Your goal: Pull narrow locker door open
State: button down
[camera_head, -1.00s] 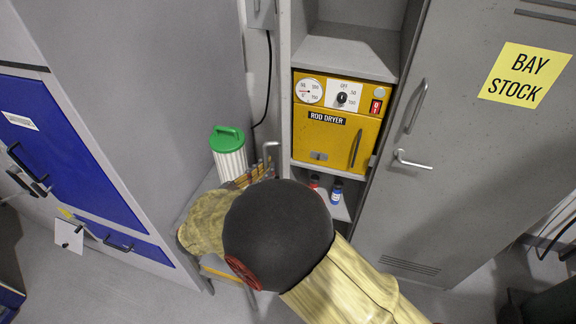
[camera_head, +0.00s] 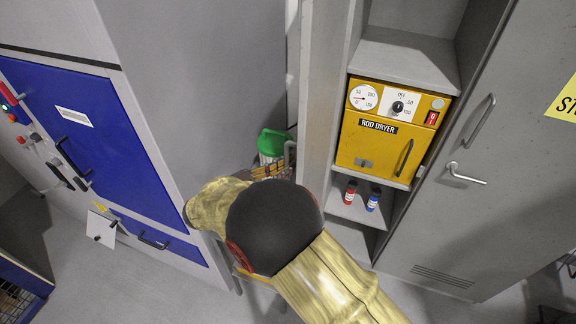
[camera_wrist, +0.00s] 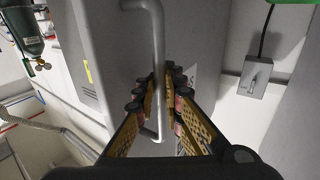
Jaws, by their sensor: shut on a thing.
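The narrow locker door (camera_head: 318,100) is a tall grey panel seen nearly edge-on in the head view, standing open at the left of the locker. In the wrist view the handle (camera_wrist: 156,45) is a long grey bar running down between the fingers. My gripper (camera_wrist: 162,95) is shut on this bar, near its lower part.
The open locker holds a yellow rod dryer (camera_head: 391,126) above a shelf with a red bottle (camera_head: 350,192) and a blue bottle (camera_head: 374,200). A wide grey locker (camera_head: 455,225) stands right. A blue-fronted cabinet (camera_head: 75,140) stands left. A green-lidded bin (camera_head: 272,146) is behind my wrist.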

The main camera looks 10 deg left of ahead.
jog(key=c, duration=2)
grip_release()
jog(key=shift+s, duration=0.1)
jog(key=v, duration=1.2)
